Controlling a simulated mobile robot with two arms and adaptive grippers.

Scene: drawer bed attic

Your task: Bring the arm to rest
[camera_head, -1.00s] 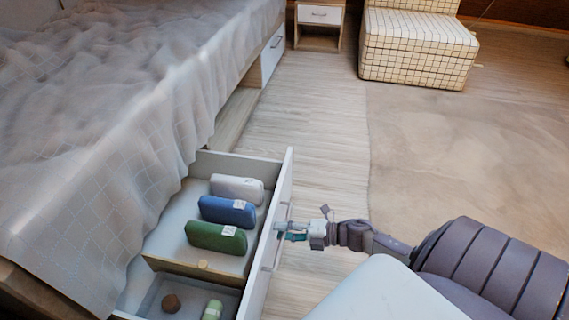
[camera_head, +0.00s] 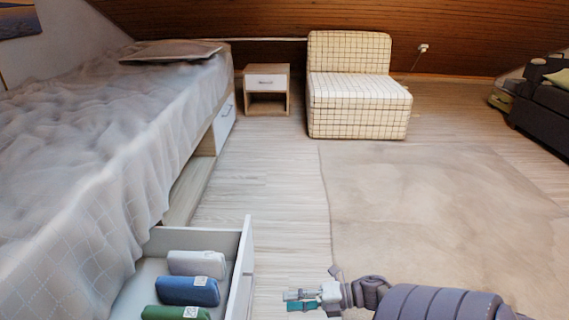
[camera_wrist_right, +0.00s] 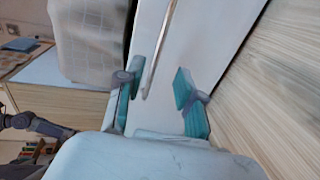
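My right gripper (camera_head: 301,300) is in the lower middle of the head view, to the right of the open drawer's front and apart from it. The right wrist view shows its two teal fingers (camera_wrist_right: 158,92) spread apart with nothing between them. The white drawer front (camera_wrist_right: 190,45) and its metal handle (camera_wrist_right: 160,50) lie beyond the fingers. The open drawer (camera_head: 236,262) holds a white case (camera_head: 196,263), a blue case (camera_head: 188,291) and a green case (camera_head: 176,313); its near part is cut off.
The bed (camera_head: 90,150) with a grey cover fills the left. A nightstand (camera_head: 266,82) and a checked chair (camera_head: 357,90) stand at the back. A dark sofa (camera_head: 543,105) is at the far right. The beige rug (camera_head: 430,200) and the floor between are clear.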

